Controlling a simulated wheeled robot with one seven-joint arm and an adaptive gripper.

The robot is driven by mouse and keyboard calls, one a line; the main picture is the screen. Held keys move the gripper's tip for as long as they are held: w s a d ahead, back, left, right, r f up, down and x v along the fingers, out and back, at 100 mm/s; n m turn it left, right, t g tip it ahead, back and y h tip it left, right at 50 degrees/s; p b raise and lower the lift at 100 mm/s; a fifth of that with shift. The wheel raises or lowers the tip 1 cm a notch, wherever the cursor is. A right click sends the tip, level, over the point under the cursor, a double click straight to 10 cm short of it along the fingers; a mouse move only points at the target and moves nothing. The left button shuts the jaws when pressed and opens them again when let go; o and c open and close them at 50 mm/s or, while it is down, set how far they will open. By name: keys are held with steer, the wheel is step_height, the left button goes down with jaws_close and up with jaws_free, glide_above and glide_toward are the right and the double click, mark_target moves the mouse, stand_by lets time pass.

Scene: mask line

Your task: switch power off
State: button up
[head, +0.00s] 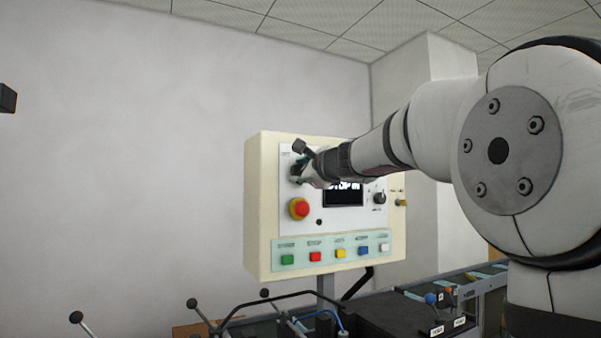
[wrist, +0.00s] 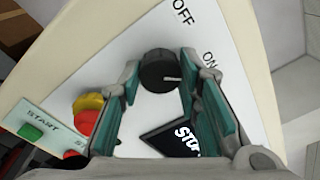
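The black round power knob (wrist: 158,72) sits on the white panel face between my fingertips in the wrist view. Its white mark points right, towards the ON label (wrist: 210,60); the OFF label (wrist: 181,13) is above. My gripper (wrist: 160,74) is open, with one teal-padded finger on each side of the knob and narrow gaps between; contact cannot be made out. In the head view my gripper (head: 300,168) is at the upper left of the cream control box (head: 258,205) and hides the knob.
A red emergency button (head: 299,208) on a yellow base sits just below my gripper. A dark display (head: 343,195) is to the right, partly behind my arm. A row of coloured buttons, including green START (head: 287,259), runs along the bottom. Lever handles (head: 198,305) stand below.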

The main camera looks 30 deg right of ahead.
steer(key=shift+w+n+b, duration=0.1)
steer(key=shift+n+b, duration=0.2)
steer(key=shift+b, duration=0.1)
steer(key=n+b, duration=0.1)
steer(key=b, duration=0.1)
steer(key=n+b, duration=0.2)
steer(key=shift+w+f+n+b, duration=0.15)
steer(key=shift+f+n+b, duration=0.05)
steer(key=shift+n+b, duration=0.15)
steer(key=n+b, duration=0.4)
steer(key=b, duration=0.1)
steer(key=shift+n, duration=0.25)
steer(key=n+b, duration=0.3)
steer(key=b, duration=0.1)
steer(key=shift+n+y, duration=0.3)
steer(key=shift+n, duration=0.1)
steer(key=shift+r+n+t+b, duration=0.15)
steer(key=shift+n+t+b, duration=0.15)
steer(key=shift+n+b, duration=1.5)
steer(key=shift+s, duration=0.2)
steer(key=o, duration=1.1)
steer(key=shift+o, duration=0.2)
steer(key=shift+r, duration=0.1)
steer(key=shift+s, duration=0.1)
